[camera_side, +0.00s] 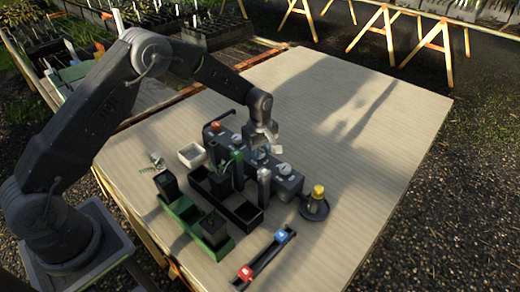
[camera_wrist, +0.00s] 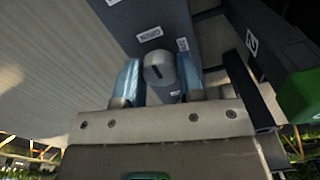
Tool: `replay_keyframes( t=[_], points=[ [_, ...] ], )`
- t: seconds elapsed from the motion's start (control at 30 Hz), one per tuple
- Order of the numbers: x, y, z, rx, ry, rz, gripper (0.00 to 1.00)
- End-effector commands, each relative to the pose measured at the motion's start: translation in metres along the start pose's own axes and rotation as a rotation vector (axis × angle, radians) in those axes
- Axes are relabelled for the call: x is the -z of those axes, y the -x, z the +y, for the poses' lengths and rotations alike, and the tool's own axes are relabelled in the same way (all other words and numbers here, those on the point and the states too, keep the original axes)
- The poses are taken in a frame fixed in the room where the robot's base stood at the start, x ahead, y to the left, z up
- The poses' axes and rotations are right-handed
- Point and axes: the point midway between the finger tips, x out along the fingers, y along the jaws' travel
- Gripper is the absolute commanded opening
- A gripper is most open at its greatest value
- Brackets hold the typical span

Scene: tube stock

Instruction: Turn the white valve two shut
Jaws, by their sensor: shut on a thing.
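The white valve two (camera_wrist: 158,66) shows in the wrist view as a pale grey knob with a dark line on its face. My gripper (camera_wrist: 160,88) has its two bluish fingers on either side of it, closed on it. Small white labels sit on the dark block (camera_wrist: 150,14) around the knob; their lettering is too small to read surely. A tag with a 2 (camera_wrist: 251,40) shows to the right. In the side view my gripper (camera_side: 262,149) is down at the middle of the valve block (camera_side: 294,183), hiding most of the held knob.
An orange-red knob (camera_side: 215,127) and another pale knob (camera_side: 285,169) are on the same block. Black and green troughs with pots, a white tub (camera_side: 192,155), a yellow-topped item (camera_side: 318,192) and a rail with red and blue sliders (camera_side: 264,259) stand near. The table's back right is clear.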

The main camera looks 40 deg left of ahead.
Motion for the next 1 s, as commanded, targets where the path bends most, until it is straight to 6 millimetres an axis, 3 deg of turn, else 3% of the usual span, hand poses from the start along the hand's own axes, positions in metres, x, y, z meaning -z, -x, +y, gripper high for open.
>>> replay_keyframes(
  t=[0.47,1.0],
  points=[
    [0.0001,0.0002,-0.0001,0.0,-0.126,0.001,0.12],
    [0.0004,0.0002,-0.0005,0.0,-0.612,0.001,0.12]
  ],
)
